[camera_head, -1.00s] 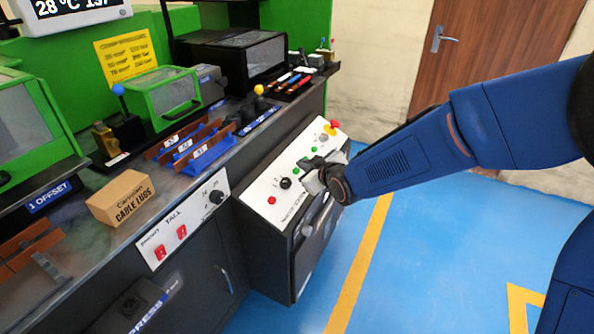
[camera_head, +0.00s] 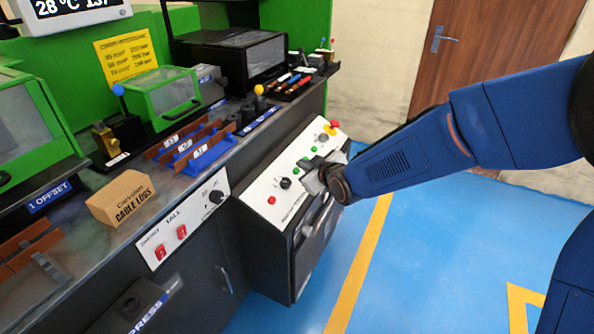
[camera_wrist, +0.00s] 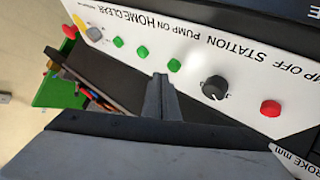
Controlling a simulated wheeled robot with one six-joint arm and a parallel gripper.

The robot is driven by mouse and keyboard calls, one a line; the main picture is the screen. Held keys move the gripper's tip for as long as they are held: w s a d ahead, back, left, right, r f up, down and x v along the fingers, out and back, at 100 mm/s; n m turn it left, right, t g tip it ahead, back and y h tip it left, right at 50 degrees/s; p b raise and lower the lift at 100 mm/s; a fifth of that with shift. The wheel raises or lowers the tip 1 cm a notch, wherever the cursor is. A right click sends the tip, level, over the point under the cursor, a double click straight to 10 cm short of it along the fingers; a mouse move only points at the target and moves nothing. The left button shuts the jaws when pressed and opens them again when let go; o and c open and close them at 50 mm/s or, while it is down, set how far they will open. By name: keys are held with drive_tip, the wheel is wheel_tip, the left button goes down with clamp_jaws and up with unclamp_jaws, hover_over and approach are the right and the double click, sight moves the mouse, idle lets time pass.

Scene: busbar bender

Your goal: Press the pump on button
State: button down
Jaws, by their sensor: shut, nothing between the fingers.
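The white control panel (camera_head: 262,199) slopes on the front of the dark machine. In the wrist view the panel (camera_wrist: 262,70) appears upside down, with a row of buttons. The green button by the PUMP ON label (camera_wrist: 174,65) lies between the black STATION knob (camera_wrist: 215,87) and another green button (camera_wrist: 143,52). The red PUMP OFF button (camera_wrist: 270,108) is at the right. My gripper (camera_wrist: 160,78) is shut and empty. Its tips appear just below the PUMP ON button in the picture; I cannot tell if they touch the panel. In the head view my gripper (camera_head: 312,180) is beside the panel.
A red and yellow stop button (camera_head: 334,124) is at the panel's far end. The bench carries a cardboard box of cable lugs (camera_head: 118,200), a green-framed machine (camera_head: 165,97) and blue racks (camera_head: 197,152). Blue floor (camera_head: 425,245) is open at the right.

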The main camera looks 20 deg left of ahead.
drive_tip(key=shift+f, duration=0.1)
idle(0.6)
drive_tip(key=shift+a+f, duration=0.2)
drive_tip(key=shift+f, duration=0.05)
drive_tip(key=shift+a+f, duration=0.25)
drive_tip(key=shift+f, duration=0.25)
idle(1.0)
drive_tip(key=shift+r, duration=0.1)
drive_tip(key=shift+d+r, duration=0.45)
drive_tip(key=shift+r, duration=0.3)
drive_tip(key=r, duration=0.1)
drive_tip(key=d+r, duration=0.1)
drive_tip(key=r, duration=0.1)
drive_tip(key=d+r, duration=0.1)
drive_tip(key=shift+s+d+r, duration=0.1)
drive_tip(key=shift+r, duration=0.15)
idle(0.4)
idle(0.3)
